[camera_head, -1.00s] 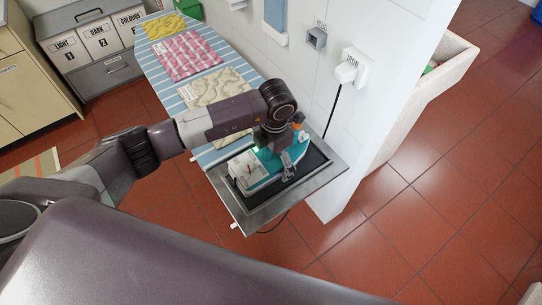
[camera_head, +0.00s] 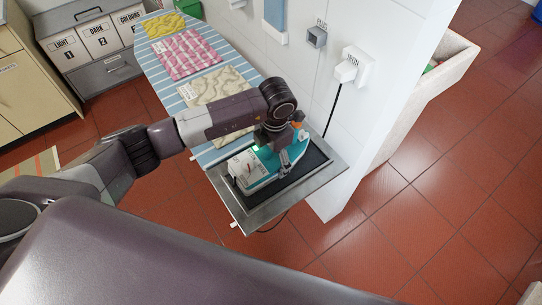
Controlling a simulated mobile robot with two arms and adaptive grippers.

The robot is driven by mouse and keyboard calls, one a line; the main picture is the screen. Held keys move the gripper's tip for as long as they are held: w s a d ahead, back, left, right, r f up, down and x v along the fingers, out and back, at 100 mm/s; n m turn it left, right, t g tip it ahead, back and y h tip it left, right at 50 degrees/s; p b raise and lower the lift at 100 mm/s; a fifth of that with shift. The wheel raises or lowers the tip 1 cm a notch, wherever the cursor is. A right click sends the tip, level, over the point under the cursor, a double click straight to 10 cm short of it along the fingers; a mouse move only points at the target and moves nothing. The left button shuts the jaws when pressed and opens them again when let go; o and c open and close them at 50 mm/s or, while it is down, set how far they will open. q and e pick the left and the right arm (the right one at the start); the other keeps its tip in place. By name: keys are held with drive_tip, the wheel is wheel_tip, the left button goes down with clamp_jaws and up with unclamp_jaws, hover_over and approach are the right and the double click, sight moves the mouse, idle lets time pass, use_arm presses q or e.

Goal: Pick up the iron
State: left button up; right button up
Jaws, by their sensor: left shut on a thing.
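The iron (camera_head: 256,172) is teal and white and sits on the dark pad of the metal iron rest (camera_head: 250,216) at the near end of the ironing board. My left arm reaches in from the left, and my left gripper (camera_head: 282,158) points down over the iron's handle, shut on it. The wrist hides part of the handle. I cannot tell whether the iron is lifted off the pad. My right gripper is not in view.
The striped ironing board (camera_head: 151,70) holds folded yellow, pink (camera_head: 187,52) and beige (camera_head: 217,90) cloths. A white wall with a plug labelled IRON (camera_head: 346,72) and a black cord stands close on the right. Laundry bins (camera_head: 98,48) are at back left. Red tiled floor is open at right.

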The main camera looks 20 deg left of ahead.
use_arm(q)
drive_tip(key=shift+w+r, duration=0.15)
drive_tip(key=shift+r, duration=0.6)
wheel_tip(320, 180, up, 18)
drive_tip(key=b, duration=0.4)
drive_tip(key=shift+f+b, duration=0.25)
drive_tip(key=shift+b, duration=0.05)
drive_tip(key=s+m, duration=0.1)
drive_tip(key=m, duration=0.1)
drive_tip(key=s+a+m, duration=0.1)
drive_tip(key=m, duration=0.2)
drive_tip(key=shift+s+r, duration=0.1)
drive_tip(key=s+a+f+m+h, duration=0.1)
drive_tip(key=s+m, duration=0.5)
drive_tip(key=m, duration=0.5)
drive_tip(key=s+a+f+m+b, duration=0.1)
drive_tip(key=s+m, duration=0.5)
drive_tip(key=m, duration=0.6)
drive_tip(key=shift+a+f+g+h, duration=0.35)
drive_tip(key=shift+a+f, duration=0.2)
drive_tip(key=shift+f, duration=0.25)
drive_tip(key=shift+w, duration=0.1)
